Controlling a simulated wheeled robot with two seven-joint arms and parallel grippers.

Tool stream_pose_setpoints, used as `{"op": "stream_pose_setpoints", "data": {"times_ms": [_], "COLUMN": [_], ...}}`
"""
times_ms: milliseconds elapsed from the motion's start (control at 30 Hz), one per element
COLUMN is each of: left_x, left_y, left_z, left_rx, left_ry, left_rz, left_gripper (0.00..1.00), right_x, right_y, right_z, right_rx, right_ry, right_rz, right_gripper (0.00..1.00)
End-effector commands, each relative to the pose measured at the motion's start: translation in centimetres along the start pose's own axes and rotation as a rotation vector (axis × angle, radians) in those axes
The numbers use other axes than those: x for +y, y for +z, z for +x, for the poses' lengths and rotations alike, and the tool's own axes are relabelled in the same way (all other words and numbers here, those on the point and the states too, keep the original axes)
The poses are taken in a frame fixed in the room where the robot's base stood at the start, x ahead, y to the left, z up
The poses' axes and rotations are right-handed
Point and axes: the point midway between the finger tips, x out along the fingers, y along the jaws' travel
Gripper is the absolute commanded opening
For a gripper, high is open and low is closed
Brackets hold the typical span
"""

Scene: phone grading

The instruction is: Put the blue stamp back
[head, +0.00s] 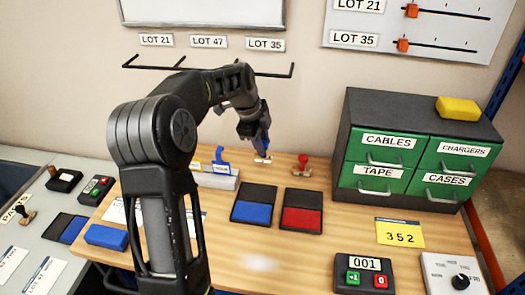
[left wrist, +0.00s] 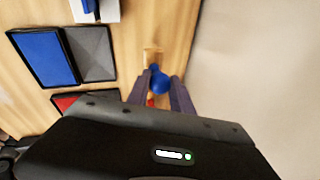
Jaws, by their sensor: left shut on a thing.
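The blue stamp (left wrist: 160,82) is between the fingers of my left gripper (left wrist: 160,95) in the left wrist view, its round blue handle held from above. In the head view my left gripper (head: 262,148) points down at the back of the wooden table, just left of the red stamp (head: 303,166). A small pale base (head: 262,160) shows under the fingertips; I cannot tell whether it touches the table. The blue ink pad (head: 253,213) and the red ink pad (head: 302,219) lie open in front of it. My right gripper is not in view.
A green drawer cabinet (head: 408,203) with a yellow block (head: 458,108) on top stands at the right. A grey holder (head: 215,181) is left of the pads. A counter (head: 363,274) and a yellow 352 card (head: 400,233) lie at the front right.

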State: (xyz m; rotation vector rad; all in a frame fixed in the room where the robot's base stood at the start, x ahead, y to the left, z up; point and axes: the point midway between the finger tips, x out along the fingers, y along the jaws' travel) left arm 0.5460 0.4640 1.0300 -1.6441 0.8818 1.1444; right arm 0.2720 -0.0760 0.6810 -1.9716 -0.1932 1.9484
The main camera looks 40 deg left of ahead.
Motion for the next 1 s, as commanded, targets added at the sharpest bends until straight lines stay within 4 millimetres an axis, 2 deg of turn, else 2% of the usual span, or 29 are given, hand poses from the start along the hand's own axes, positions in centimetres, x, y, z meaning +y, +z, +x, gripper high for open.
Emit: {"op": "stream_pose_setpoints", "data": {"times_ms": [200, 300, 667, 700, 933, 1000], "left_x": [0.9, 0.7, 0.8, 0.8, 0.8, 0.8], "left_y": [0.4, 0.6, 0.7, 0.7, 0.7, 0.7], "left_z": [2.7, 3.2, 3.9, 3.9, 3.8, 3.8], "left_rx": [0.0, 0.0, 0.0, 0.0, 0.0, 0.0], "left_ry": [0.005, 0.003, 0.001, 0.001, 0.001, 0.001], "left_rz": [-0.001, -0.001, -0.001, -0.001, 0.0, 0.0], "left_gripper": [0.01, 0.01, 0.01, 0.28, 0.46, 0.49], "right_x": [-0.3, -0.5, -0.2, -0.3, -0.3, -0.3], "right_y": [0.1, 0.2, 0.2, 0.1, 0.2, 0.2], "right_z": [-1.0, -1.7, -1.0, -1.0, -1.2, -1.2], "right_rx": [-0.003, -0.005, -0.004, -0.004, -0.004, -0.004], "right_ry": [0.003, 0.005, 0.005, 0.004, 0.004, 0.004], "right_rz": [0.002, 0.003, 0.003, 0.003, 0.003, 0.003], "right_gripper": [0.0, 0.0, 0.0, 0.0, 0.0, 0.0]}}
